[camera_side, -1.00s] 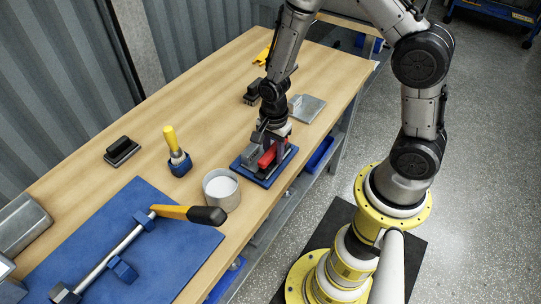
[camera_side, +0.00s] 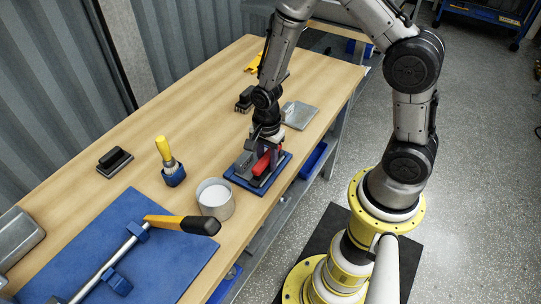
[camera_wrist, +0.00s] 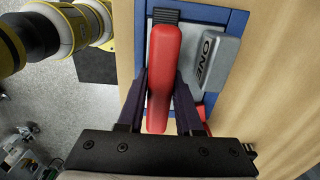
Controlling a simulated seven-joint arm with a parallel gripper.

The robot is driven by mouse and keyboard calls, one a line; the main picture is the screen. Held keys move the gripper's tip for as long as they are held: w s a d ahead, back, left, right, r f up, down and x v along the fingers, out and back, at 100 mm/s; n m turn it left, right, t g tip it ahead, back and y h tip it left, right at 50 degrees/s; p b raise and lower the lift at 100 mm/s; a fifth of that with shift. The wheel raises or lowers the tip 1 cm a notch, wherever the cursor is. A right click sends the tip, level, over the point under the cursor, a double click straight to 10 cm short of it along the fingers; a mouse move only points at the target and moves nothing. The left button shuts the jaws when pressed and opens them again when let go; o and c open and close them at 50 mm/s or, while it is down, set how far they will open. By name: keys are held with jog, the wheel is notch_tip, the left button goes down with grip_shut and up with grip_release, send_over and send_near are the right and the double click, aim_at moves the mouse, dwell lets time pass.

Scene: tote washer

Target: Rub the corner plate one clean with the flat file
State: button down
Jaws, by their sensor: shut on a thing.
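The flat file, with a red handle (camera_wrist: 164,55) and a dark ridged end at the top of the wrist view, is between my gripper's fingers (camera_wrist: 161,88). My gripper (camera_side: 265,154) is shut on that handle, low over the blue-rimmed tray (camera_side: 255,188). Corner plate one, a grey piece marked ONE (camera_wrist: 220,58), lies in the tray right beside the handle in the wrist view. In the side view its grey block (camera_side: 243,163) shows left of the red handle. The file's underside is hidden, so I cannot tell whether it touches the plate.
A white-filled pot (camera_side: 215,199) stands close left of the tray. Beyond it are a yellow-handled brush (camera_side: 165,152), a black-handled block (camera_side: 114,160) and a blue mat (camera_side: 165,265) with a clamped bar. A grey plate (camera_side: 299,114) and dark brush lie behind. The table's edge is close on the right.

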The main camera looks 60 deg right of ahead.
jog(key=shift+a, duration=1)
jog(key=shift+w, duration=0.8)
jog(key=shift+d, duration=0.35)
jog(key=shift+a, duration=0.1)
notch_tip(320, 180, up, 7)
dwell(0.3)
